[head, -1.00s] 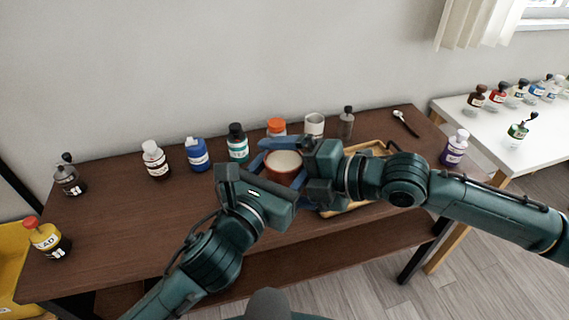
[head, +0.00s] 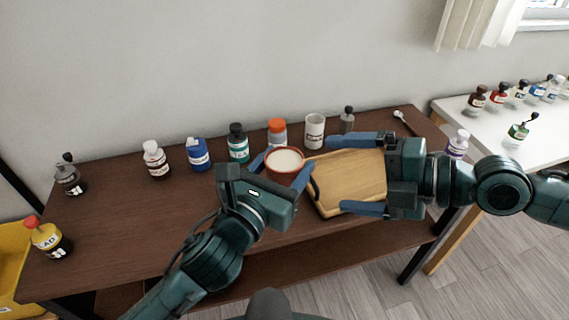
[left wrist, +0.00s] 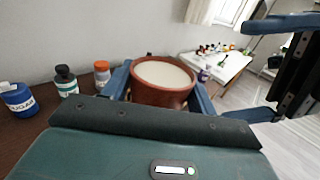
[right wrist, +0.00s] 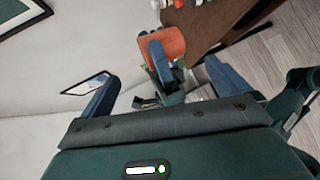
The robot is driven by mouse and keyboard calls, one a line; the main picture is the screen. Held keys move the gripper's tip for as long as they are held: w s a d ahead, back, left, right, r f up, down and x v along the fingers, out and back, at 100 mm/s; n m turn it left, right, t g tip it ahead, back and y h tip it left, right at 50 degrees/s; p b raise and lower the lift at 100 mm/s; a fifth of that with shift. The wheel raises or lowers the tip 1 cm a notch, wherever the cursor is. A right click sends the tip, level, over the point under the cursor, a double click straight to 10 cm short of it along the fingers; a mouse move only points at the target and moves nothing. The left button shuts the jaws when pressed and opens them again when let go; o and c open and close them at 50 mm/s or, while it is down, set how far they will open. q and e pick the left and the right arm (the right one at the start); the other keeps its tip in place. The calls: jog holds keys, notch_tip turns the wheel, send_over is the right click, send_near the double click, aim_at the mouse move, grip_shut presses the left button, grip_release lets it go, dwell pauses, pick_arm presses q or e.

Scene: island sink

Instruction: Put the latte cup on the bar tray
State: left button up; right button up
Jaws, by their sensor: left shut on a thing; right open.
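The latte cup (head: 285,177) is reddish brown and full of white liquid. My left gripper (head: 283,168) is shut on it, one finger on each side, and holds it roughly upright. The cup also shows between the fingers in the left wrist view (left wrist: 160,97), and an orange-brown side of it in the right wrist view (right wrist: 170,42). The wooden bar tray (head: 335,189) lies just right of the cup, its dark left handle showing. My right gripper (head: 340,174) is open and empty, its fingers spread over the tray. Whether the cup touches the table is unclear.
Along the back stand a blue bottle (head: 198,155), a teal-labelled bottle (head: 237,144), an orange-capped jar (head: 278,132), a white cup (head: 314,131) and a grey bottle (head: 347,120). A purple-labelled bottle (head: 457,144) stands at the right. The table's left middle is clear.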

jog(key=w+a+f+m+t+h, duration=0.1)
jog(key=a+f+m+t, duration=0.4)
jog(key=f+m, duration=0.9)
pick_arm(q)
jog(key=s+a+f+n+t+y, duration=0.1)
jog(key=a+f+n+y, duration=0.1)
jog(key=a, duration=0.5)
jog(key=s+a+f+n+y, duration=0.2)
jog(key=a+y, duration=0.2)
jog(key=a, duration=0.3)
jog(key=s+a+f+n+t+y, duration=0.1)
jog(key=a+f+n+y, duration=0.1)
jog(key=a, duration=0.5)
jog(key=shift+s+a+f+t+y, duration=0.15)
jog(key=shift+s+a+t+y, duration=0.15)
jog(key=shift+y, duration=0.3)
pick_arm(e)
jog(key=s+d+f+m+h, duration=0.4)
jog(key=s+f+m, duration=0.1)
jog(key=f, duration=0.3)
jog(key=s+d+f+m+h, duration=0.3)
jog(key=s+f+m+h, duration=0.1)
jog(key=f+m, duration=0.3)
jog(key=shift+s+d+f+m+g, duration=0.3)
jog(key=shift+s+d+f+g, duration=0.05)
jog(key=shift+s+g, duration=0.1)
